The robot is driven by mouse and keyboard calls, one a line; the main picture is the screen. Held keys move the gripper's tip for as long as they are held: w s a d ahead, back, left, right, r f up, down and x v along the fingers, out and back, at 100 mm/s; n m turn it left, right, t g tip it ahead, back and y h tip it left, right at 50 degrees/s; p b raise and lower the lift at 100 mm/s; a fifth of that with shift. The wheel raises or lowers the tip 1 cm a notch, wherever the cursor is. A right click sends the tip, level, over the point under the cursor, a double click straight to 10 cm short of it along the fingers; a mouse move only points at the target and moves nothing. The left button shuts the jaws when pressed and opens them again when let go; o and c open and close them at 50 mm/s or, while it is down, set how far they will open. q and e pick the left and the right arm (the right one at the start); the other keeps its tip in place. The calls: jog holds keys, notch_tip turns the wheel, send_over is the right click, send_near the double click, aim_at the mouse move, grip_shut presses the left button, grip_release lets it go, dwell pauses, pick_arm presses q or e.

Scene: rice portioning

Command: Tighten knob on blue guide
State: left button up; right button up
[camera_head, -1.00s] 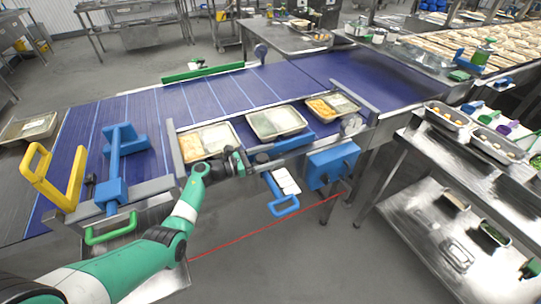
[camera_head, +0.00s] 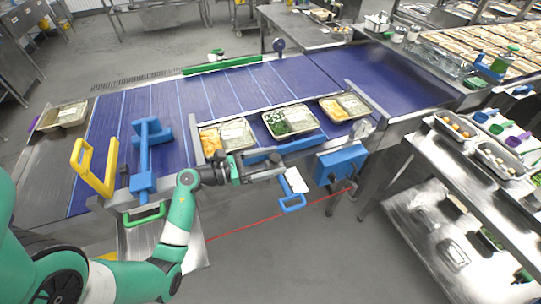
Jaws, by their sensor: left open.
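A long blue guide bar (camera_head: 289,148) runs along the near edge of the conveyor, just in front of the food trays. Another blue guide piece (camera_head: 146,153) with an upright arm stands over the belt at the left. My left gripper (camera_head: 279,168) is open and dark, pointing right, close to the near side of the long blue bar. At this size I cannot tell whether its fingers are around a knob or touch anything. No knob on the long bar shows clearly. My right gripper is not in view.
Trays with orange food (camera_head: 229,150), green food (camera_head: 290,134) and orange food (camera_head: 345,118) stand on the blue belt (camera_head: 215,95). A blue handle (camera_head: 292,205) hangs below the rail. A yellow handle (camera_head: 95,180) and green handle (camera_head: 147,217) are at the left.

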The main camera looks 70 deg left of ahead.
pick_arm(q)
jog(key=shift+s+d+r, duration=0.15)
jog(key=shift+s+d, duration=0.15)
